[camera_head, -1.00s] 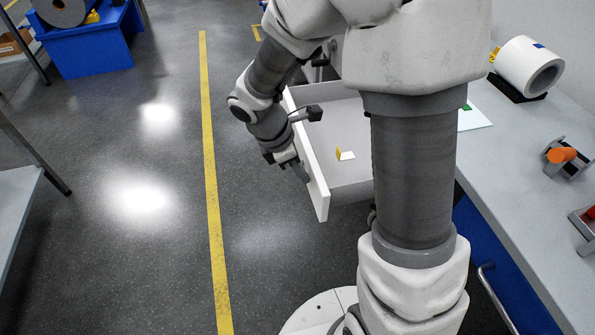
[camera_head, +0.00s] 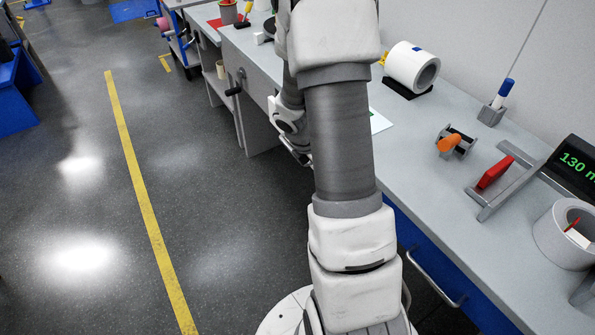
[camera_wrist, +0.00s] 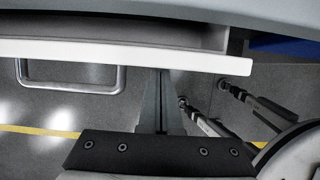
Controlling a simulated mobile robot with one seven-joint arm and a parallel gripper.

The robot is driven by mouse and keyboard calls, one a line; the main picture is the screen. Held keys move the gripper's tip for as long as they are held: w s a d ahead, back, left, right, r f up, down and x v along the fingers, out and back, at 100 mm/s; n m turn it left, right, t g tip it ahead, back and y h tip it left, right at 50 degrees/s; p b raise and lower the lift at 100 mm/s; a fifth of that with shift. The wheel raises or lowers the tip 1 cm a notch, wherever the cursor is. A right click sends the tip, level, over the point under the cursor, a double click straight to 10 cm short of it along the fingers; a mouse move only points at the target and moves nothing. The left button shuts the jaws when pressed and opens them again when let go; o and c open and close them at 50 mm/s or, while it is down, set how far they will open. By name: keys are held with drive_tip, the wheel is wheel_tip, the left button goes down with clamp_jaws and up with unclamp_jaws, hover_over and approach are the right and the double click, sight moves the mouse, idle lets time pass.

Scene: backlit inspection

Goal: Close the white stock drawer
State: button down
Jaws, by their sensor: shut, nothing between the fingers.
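The white front of the stock drawer (camera_wrist: 120,54) runs across the upper part of the wrist view, with its metal bar handle (camera_wrist: 70,86) at left. A narrow strip of the drawer's shaded inside (camera_wrist: 110,29) shows between this front and the grey worktop edge, so the drawer stands slightly open. My gripper (camera_wrist: 163,74) is shut and empty, its fingertips at the outer face of the drawer front, right of the handle. They look to be against it. In the head view my arm hides the drawer and the fingertips.
A blue drawer (camera_head: 430,262) is below. The floor at left is clear around a yellow line (camera_head: 137,190).

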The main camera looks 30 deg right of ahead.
drive_tip(key=shift+d+p, duration=0.75)
drive_tip(key=shift+d, duration=1.65)
drive_tip(key=shift+d, duration=0.1)
drive_tip(key=shift+a, duration=0.65)
drive_tip(key=a+r+p, duration=0.3)
drive_tip(key=a+r, duration=0.4)
drive_tip(key=r, duration=0.2)
drive_tip(key=shift+r+p, duration=0.15)
drive_tip(key=shift+p, duration=0.15)
